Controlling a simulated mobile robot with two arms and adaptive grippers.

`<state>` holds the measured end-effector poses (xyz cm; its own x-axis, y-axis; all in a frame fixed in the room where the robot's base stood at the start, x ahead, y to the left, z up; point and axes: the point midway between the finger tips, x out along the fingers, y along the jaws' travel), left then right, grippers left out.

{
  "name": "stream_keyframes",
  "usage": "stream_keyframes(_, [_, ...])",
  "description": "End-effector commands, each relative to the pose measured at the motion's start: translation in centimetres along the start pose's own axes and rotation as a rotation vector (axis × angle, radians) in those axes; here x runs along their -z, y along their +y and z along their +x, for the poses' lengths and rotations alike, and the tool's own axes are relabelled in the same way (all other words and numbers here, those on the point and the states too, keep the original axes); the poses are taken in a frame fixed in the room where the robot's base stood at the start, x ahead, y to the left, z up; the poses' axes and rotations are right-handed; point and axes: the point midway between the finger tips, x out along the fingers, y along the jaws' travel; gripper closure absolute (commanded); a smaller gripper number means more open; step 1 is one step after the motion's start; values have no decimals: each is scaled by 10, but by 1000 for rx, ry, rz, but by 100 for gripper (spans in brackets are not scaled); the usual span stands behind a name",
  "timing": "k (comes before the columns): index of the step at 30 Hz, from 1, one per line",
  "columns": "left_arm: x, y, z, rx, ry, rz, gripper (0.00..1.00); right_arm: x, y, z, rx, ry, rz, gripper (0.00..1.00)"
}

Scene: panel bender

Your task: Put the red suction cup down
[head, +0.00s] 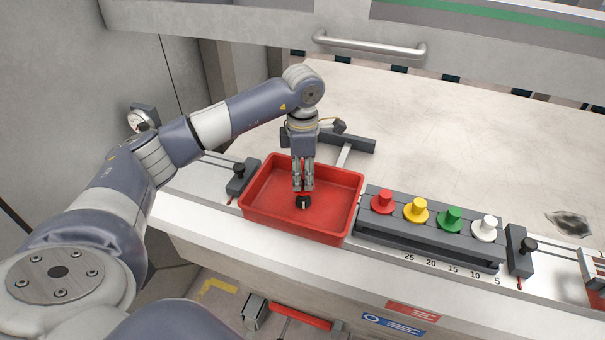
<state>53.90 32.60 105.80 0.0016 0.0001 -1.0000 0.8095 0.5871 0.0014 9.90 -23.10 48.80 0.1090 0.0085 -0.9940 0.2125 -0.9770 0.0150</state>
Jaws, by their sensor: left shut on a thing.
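My left gripper (303,187) points down over the red tray (262,205), with its fingers shut on a small black part (303,202). Most of that part is hidden between the fingers, and I cannot tell whether it touches the tray floor. A red suction cup (382,203) stands upright in the dark rack (430,237), at the left end of its row, apart from my gripper. My right gripper is not in view.
Yellow (416,211), green (450,219) and white (486,228) cups stand beside the red one. Dark clamps flank the tray and rack, at left (241,177) and right (518,252). A metal handle bar (370,47) crosses behind. The pale table (450,130) is mostly clear.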

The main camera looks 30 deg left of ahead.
Motion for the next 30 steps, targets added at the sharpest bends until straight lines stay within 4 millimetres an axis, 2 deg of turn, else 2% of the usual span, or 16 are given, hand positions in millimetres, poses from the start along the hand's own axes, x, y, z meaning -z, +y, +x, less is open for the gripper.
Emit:
stream_keyframes(1, [0, 0, 3, 0, 0, 0, 100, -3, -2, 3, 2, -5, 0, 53])
stream_keyframes(2, [0, 0, 2, 0, 0, 0, 73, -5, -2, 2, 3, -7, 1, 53])
stream_keyframes(4, [0, 0, 2, 0, 0, 0, 57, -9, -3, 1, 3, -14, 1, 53])
stream_keyframes(9, [0, 0, 2, 0, 0, 0, 57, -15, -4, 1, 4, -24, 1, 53])
stream_keyframes(16, [0, 0, -2, 0, 0, 0, 57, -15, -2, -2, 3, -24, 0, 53])
stream_keyframes(18, [0, 1, -6, -2, -2, 0, 57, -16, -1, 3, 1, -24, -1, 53])
stream_keyframes(23, [-1, 2, -34, -5, -4, 0, 57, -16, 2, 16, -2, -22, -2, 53])
stream_keyframes(28, [-1, 1, -73, -5, -4, 0, 57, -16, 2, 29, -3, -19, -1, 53])
stream_keyframes(30, [0, 1, -87, -4, -2, -1, 57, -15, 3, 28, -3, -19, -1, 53])
